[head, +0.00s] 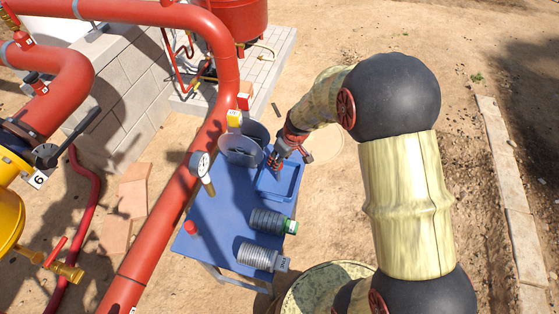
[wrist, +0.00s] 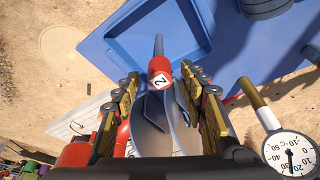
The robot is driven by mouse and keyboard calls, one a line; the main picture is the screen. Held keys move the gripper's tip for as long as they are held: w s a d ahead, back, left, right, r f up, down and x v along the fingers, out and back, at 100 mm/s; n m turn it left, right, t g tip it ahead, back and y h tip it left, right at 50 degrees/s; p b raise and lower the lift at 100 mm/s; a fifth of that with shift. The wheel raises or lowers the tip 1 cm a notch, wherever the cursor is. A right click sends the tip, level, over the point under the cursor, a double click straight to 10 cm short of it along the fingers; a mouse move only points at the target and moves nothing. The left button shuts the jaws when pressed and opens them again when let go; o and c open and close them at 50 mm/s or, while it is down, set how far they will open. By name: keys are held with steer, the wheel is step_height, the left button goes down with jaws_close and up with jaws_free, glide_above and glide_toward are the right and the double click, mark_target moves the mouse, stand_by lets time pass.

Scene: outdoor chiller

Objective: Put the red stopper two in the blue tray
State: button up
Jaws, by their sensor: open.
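The red stopper two (wrist: 161,75), with a white label marked 2 and a grey tip, shows between my open fingers in the wrist view. Its grey tip overlaps the blue tray (wrist: 112,50) near the tray's edge. I cannot tell whether it touches the tray. My gripper (head: 277,160) is open, low over the bucket-side end of the blue tray (head: 292,187) in the head view, and largely hides the stopper there. The tray sits on the blue table (head: 222,208).
Two metal buckets (head: 240,152) stand beside the tray. A dial thermometer (head: 203,170) is to their left. A red cap-like piece (head: 190,229) and two ribbed grey cylinders (head: 262,257) are on the table. A large red pipe (head: 170,205) passes along its left side.

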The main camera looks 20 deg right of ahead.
steer(key=s+r+m+t+p, duration=0.1)
steer(key=s+r, duration=0.4)
steer(key=r, duration=0.7)
steer(key=s+r+m, duration=0.1)
steer(key=s+r, duration=0.5)
steer(key=r, duration=0.5)
steer(key=s+r+m, duration=0.1)
steer(key=s+r, duration=0.3)
steer(key=s, duration=0.4)
steer(key=s+r+m+t+h, duration=0.1)
steer(key=s+r+m, duration=0.1)
steer(key=s+r, duration=0.2)
steer(key=s, duration=0.3)
steer(key=shift+s+a+t, duration=0.25)
steer(key=shift+s+t, duration=0.05)
steer(key=shift+s, duration=0.1)
step_height(320, 180, down, 6)
steer(key=b, duration=0.6)
